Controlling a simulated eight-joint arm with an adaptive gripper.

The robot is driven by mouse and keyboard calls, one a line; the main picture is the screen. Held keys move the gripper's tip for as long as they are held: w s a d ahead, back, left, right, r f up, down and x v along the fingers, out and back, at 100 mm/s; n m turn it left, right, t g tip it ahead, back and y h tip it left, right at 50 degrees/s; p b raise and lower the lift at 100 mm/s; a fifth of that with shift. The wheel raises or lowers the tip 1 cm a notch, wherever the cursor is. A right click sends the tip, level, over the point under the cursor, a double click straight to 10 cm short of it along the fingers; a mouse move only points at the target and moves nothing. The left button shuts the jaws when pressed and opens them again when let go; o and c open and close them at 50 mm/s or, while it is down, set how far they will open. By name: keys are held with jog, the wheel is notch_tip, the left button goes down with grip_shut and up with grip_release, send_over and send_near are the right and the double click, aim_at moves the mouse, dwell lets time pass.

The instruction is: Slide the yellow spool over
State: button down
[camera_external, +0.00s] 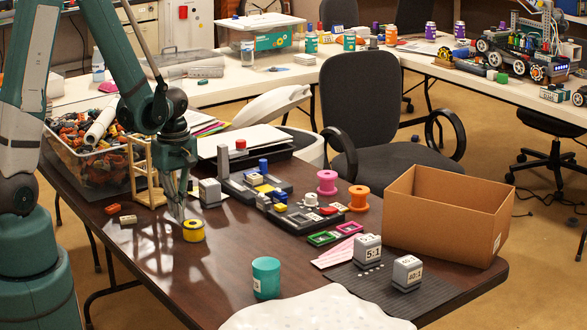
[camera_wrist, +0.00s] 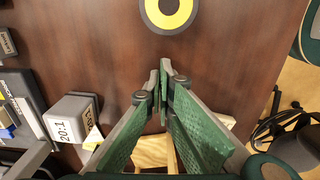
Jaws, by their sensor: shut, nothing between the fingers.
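The yellow spool (camera_external: 193,233), with a dark centre hole, stands on the brown table near its left edge. In the wrist view the spool (camera_wrist: 181,19) is at the top edge, partly cut off, with a dark rim around its yellow face. My gripper (camera_external: 180,218) points down just left of the spool in the external view. In the wrist view my gripper (camera_wrist: 165,66) is shut and empty, its fingertips together. A strip of bare table shows between the fingertips and the spool there.
A wooden frame (camera_external: 133,171) stands behind my gripper. A grey 20:1 block (camera_wrist: 72,119) lies to its left in the wrist view. A teal cup (camera_external: 266,278), pink spool (camera_external: 327,183), orange spool (camera_external: 359,198) and cardboard box (camera_external: 440,228) stand farther right. Table around the yellow spool is clear.

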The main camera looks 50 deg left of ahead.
jog(key=shift+d+r, duration=0.1)
jog(key=shift+d, duration=1.4)
jog(key=d+b, duration=0.1)
jog(key=d, duration=1.9)
jog(key=shift+d+b, duration=0.2)
jog(key=shift+b, duration=0.2)
jog(key=shift+a, duration=0.1)
jog(key=shift+a, duration=1.3)
jog(key=shift+a+r, duration=0.25)
jog(key=shift+a, duration=0.4)
notch_tip(320, 180, up, 10)
jog(key=p, duration=0.3)
jog(key=shift+f, duration=0.25)
